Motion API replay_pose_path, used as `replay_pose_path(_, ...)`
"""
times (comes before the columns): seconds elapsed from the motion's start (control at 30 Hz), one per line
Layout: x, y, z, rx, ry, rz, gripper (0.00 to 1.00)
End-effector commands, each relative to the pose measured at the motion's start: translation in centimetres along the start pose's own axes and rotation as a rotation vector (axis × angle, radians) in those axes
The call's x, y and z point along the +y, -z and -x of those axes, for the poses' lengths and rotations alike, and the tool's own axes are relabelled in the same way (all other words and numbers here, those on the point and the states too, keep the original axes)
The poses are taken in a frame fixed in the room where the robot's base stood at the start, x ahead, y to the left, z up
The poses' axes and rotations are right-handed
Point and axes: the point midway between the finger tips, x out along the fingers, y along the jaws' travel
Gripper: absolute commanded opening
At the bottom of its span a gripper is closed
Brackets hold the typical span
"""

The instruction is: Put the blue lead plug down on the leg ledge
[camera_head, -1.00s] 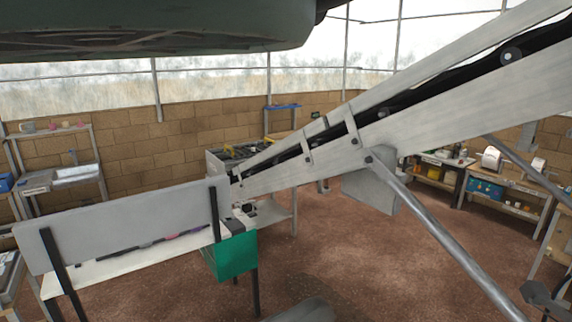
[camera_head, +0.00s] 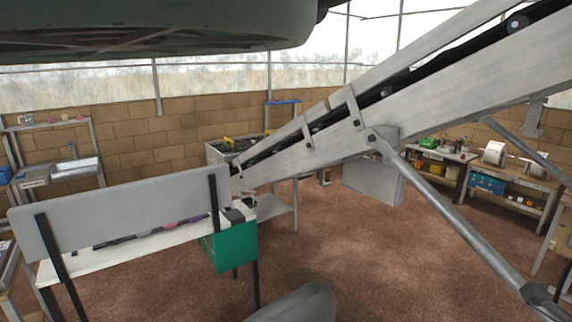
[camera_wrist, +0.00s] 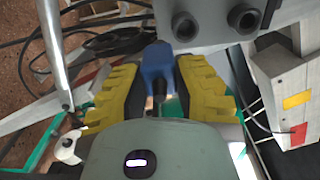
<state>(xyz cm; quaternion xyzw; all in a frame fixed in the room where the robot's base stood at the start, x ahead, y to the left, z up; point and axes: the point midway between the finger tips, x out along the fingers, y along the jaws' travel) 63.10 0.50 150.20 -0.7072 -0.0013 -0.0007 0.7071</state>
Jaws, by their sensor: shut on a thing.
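In the wrist view my gripper (camera_wrist: 158,82) is shut on the blue lead plug (camera_wrist: 157,62), which sits between its two yellow ridged fingers. The plug has a blue body and a dark narrower end pointing toward the palm. The plug's far end is close to a grey metal part with two dark round sockets (camera_wrist: 244,18); I cannot tell whether they touch. I cannot make out the leg ledge for certain in either view. My gripper and the plug cannot be made out in the head view.
A sloping conveyor (camera_head: 400,110) crosses the head view, with a grey box (camera_head: 373,183) under it and a slanted metal strut (camera_head: 455,220). A white bench (camera_head: 110,256) and a green bin (camera_head: 229,250) stand at left. Dark cables (camera_wrist: 35,45) show in the wrist view. Brown floor lies open at centre.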

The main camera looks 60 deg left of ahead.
Motion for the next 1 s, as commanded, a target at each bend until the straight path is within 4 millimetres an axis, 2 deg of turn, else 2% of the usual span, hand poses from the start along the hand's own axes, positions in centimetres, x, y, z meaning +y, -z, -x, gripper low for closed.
replay_pose_path(0.03,0.8,0.0,0.0,-0.001,0.001,0.0,0.0)
replay_pose_path(1.0,8.0,0.1,0.0,0.001,0.001,0.0,0.0)
